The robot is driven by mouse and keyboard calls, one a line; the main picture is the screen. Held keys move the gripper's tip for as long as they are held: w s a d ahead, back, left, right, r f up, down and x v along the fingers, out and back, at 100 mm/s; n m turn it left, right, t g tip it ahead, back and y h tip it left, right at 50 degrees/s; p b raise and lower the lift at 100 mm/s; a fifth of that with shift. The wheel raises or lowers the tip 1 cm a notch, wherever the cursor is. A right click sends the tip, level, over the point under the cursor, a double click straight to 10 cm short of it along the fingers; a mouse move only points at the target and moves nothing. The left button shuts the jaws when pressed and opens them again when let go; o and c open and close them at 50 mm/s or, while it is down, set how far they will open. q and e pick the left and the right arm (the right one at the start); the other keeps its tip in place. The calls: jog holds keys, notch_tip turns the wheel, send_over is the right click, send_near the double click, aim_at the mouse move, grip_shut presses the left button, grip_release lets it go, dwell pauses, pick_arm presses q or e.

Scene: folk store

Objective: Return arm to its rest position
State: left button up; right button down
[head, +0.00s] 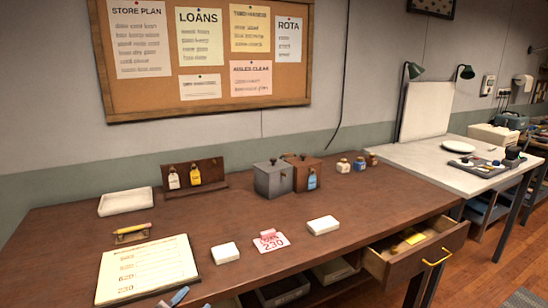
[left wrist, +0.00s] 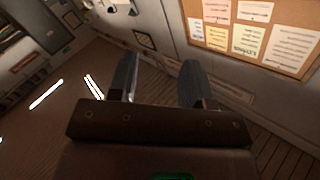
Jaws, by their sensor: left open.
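My left gripper (left wrist: 160,85) shows in the left wrist view with its two dark grey fingers apart and nothing between them. Beyond the fingers are a wall and a wood-plank floor, and the cork board (left wrist: 253,32) is at upper right. No arm shows clearly in the head view. Small blue-grey pieces (head: 180,296) show at its bottom edge, and I cannot tell what they are. My right gripper is in neither view.
The brown desk (head: 240,215) carries a price sheet (head: 148,270), a white tray (head: 126,202), a grey box (head: 273,180), a pink tag (head: 270,241) and white blocks (head: 225,253). An open drawer (head: 416,250) juts out at right. A white table (head: 415,158) stands beyond.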

pick_arm(q)
jog(key=s+a+f+n+g+y, duration=0.2)
jog(key=s+a+f+n+y, duration=0.1)
jog(key=s+f, duration=0.8)
jog(key=s+a+f+n+g+y, duration=0.3)
jog(key=s+a+f+n, duration=0.3)
jog(key=s+f, duration=0.5)
jog(key=shift+a+g, duration=0.3)
jog(key=shift+a, duration=0.7)
